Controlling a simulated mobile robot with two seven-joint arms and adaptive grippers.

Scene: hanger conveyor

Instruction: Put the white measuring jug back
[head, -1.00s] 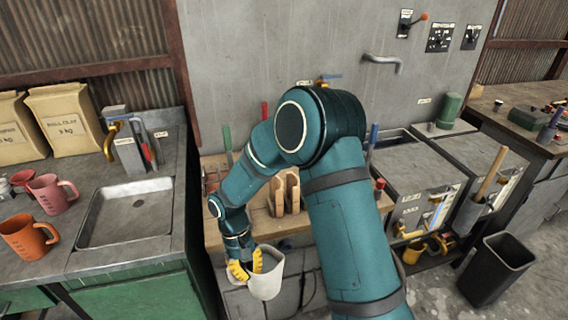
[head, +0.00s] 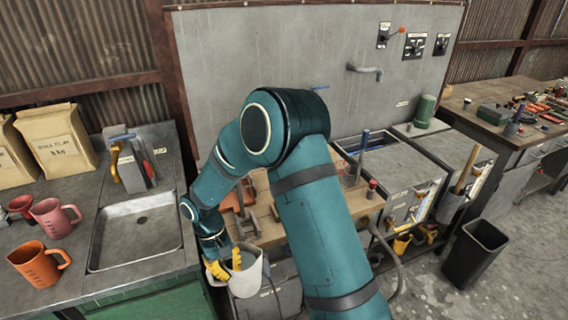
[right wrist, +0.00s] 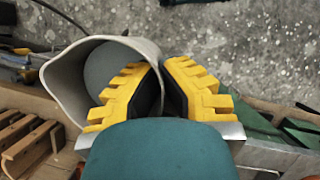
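The white measuring jug (head: 249,281) hangs in the air in front of the wooden-topped bench, roughly upright with its mouth up. My right gripper (head: 224,268) has its yellow fingers on the left side of the jug's rim. In the right wrist view the jug (right wrist: 72,80) is left of the fingers. One finger overlaps its mouth and the other is outside, so the gripper (right wrist: 163,88) appears shut on the jug wall. The jug looks empty inside. My left gripper is not in view.
An orange jug (head: 36,263), a pink jug (head: 53,217) and a red cup stand left of the metal sink (head: 137,232). Paper sacks (head: 57,143) are behind them. My right arm hides part of the wooden bench (head: 268,229). A black bin (head: 474,253) stands on the floor at right.

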